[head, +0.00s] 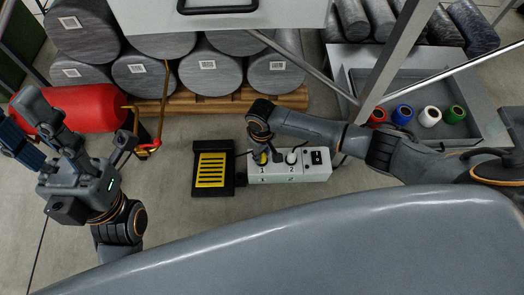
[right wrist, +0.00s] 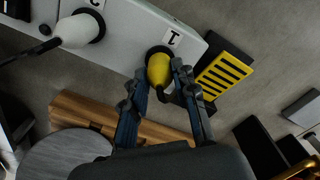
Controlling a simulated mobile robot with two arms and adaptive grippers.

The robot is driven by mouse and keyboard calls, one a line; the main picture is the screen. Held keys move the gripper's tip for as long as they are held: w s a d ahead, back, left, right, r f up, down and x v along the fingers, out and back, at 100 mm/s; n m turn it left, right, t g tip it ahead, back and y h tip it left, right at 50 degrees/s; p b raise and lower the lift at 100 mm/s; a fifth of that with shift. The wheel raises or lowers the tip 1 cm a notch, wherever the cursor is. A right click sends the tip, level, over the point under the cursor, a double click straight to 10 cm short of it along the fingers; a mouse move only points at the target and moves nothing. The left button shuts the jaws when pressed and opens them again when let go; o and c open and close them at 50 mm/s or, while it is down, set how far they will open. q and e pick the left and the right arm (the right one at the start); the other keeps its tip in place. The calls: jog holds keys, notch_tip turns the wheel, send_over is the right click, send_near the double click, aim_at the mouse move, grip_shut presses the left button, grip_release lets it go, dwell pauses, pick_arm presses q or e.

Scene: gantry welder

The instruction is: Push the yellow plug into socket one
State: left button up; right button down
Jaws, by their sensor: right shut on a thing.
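The yellow plug (right wrist: 159,72) is at socket one on the white socket box (head: 275,168), by the label "1". In the right wrist view its front end meets the dark ring of the socket (right wrist: 153,50); how deep it sits cannot be told. My right gripper (right wrist: 180,82) is shut on the plug's rear part, its fingertips close to the box. In the head view this gripper (head: 265,150) partly covers the yellow plug (head: 261,158). My left gripper (head: 35,125) is at the far left, fingers spread, away from the box.
A white plug (head: 291,157) sits at socket two, beside a dark switch (head: 316,157). A black pedal with yellow bars (head: 211,170) lies left of the box. Grey cylinders on a wooden pallet (head: 190,110), a red tank (head: 85,108) and a grey tray with coloured spools (head: 470,133) stand behind.

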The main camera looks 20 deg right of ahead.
jog(key=shift+f, duration=0.2)
jog(key=c, duration=1)
grip_release()
jog(key=shift+r, duration=0.1)
notch_tip(320, 180, up, 12)
jog(key=shift+f, duration=0.1)
